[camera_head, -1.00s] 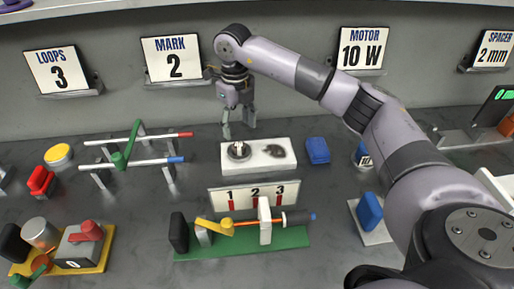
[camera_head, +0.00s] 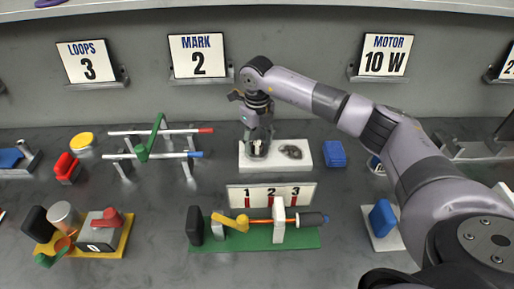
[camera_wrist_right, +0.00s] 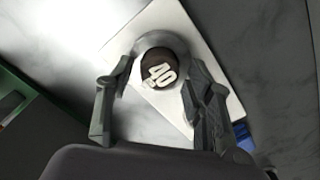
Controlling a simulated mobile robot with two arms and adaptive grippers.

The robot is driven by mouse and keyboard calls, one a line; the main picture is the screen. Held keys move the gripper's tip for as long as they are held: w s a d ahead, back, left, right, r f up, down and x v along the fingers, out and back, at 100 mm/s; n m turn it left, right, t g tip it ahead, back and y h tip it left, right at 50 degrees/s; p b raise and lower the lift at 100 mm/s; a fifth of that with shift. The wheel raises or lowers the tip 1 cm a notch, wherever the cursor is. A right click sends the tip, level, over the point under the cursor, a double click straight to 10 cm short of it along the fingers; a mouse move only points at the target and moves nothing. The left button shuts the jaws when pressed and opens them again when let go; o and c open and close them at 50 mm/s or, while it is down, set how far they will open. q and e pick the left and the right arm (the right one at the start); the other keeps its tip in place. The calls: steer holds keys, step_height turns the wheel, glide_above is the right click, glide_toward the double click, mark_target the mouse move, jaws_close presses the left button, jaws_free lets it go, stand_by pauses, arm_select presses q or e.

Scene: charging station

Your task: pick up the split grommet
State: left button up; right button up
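A white block (camera_head: 272,163) on the bench bears a round grey piece at its left end and a dark round recess (camera_head: 291,152) at its right. In the right wrist view the round piece (camera_wrist_right: 163,68) has a grey rim and a dark centre marked "40"; I take it for the split grommet. My right gripper (camera_head: 258,152) points down over it and partly hides it in the head view. In the right wrist view the gripper (camera_wrist_right: 158,72) has its fingers apart, one on each side of the piece; contact is not clear. My left gripper is not in view.
In front stands a panel numbered 1, 2, 3 (camera_head: 271,194) behind a green base (camera_head: 262,241). A blue block (camera_head: 335,154) is close to the right. Rods on stands (camera_head: 158,143) are to the left. The wall with signs rises behind.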

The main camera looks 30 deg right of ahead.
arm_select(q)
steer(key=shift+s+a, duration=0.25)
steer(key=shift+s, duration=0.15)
arm_select(e)
steer(key=c, duration=0.7)
steer(key=shift+r, duration=0.1)
steer(key=shift+c, duration=0.2)
